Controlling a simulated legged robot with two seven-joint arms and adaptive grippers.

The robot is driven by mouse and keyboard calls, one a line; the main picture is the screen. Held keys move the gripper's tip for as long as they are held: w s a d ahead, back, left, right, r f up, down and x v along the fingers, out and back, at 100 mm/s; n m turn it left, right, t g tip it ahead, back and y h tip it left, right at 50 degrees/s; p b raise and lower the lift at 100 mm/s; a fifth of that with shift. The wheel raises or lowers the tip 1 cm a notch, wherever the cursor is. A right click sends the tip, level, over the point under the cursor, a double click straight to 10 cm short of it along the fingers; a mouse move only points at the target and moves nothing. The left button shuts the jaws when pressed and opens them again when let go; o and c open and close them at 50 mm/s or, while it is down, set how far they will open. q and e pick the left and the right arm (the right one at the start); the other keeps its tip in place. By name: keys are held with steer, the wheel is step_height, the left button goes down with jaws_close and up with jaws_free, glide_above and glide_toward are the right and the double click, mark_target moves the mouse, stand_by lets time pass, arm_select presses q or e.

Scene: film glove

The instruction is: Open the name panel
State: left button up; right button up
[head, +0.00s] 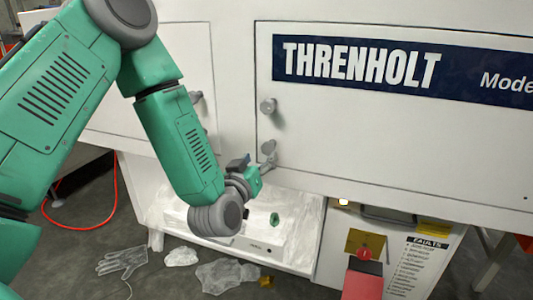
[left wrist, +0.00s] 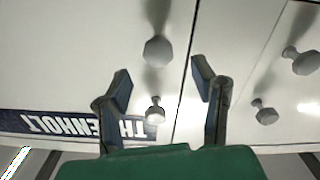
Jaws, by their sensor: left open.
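The name panel (head: 400,130) is a white door with a dark blue THRENHOLT strip (head: 360,62); it lies flush in the machine front. It has an upper grey knob (head: 268,105) and a lower grey knob (head: 268,147) near its left edge. In the left wrist view, upside down, the lower knob (left wrist: 157,50) appears just past the fingertips, and the upper knob (left wrist: 155,112) shows farther down between the fingers. My left gripper (head: 262,164) is open beside the lower knob; the wrist view shows a gap between its fingers (left wrist: 161,72) and nothing held. My right gripper is out of view.
A second door with its own knob (head: 195,97) adjoins on the left, across a seam.

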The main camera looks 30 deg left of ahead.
mark_target(268, 150)
arm_select(q)
steer(key=w, duration=0.3)
steer(key=shift+w+d+r+b, duration=0.1)
steer(key=shift+w+b, duration=0.15)
steer(key=shift+b, duration=0.05)
steer(key=shift+w+a, duration=0.4)
steer(key=shift+w, duration=0.2)
steer(key=shift+w+a, duration=0.35)
steer(key=shift+w, duration=0.25)
steer(key=shift+w+a+f+b, duration=0.15)
steer(key=shift+a+f+b, duration=0.05)
steer(key=shift+a+b, duration=0.15)
steer(key=shift+d+r, duration=0.1)
steer(key=shift+d, duration=0.2)
steer(key=shift+c, duration=0.3)
steer(key=shift+d+r, duration=0.1)
steer(key=shift+d, duration=0.15)
jaws_close()
steer(key=shift+a, duration=0.1)
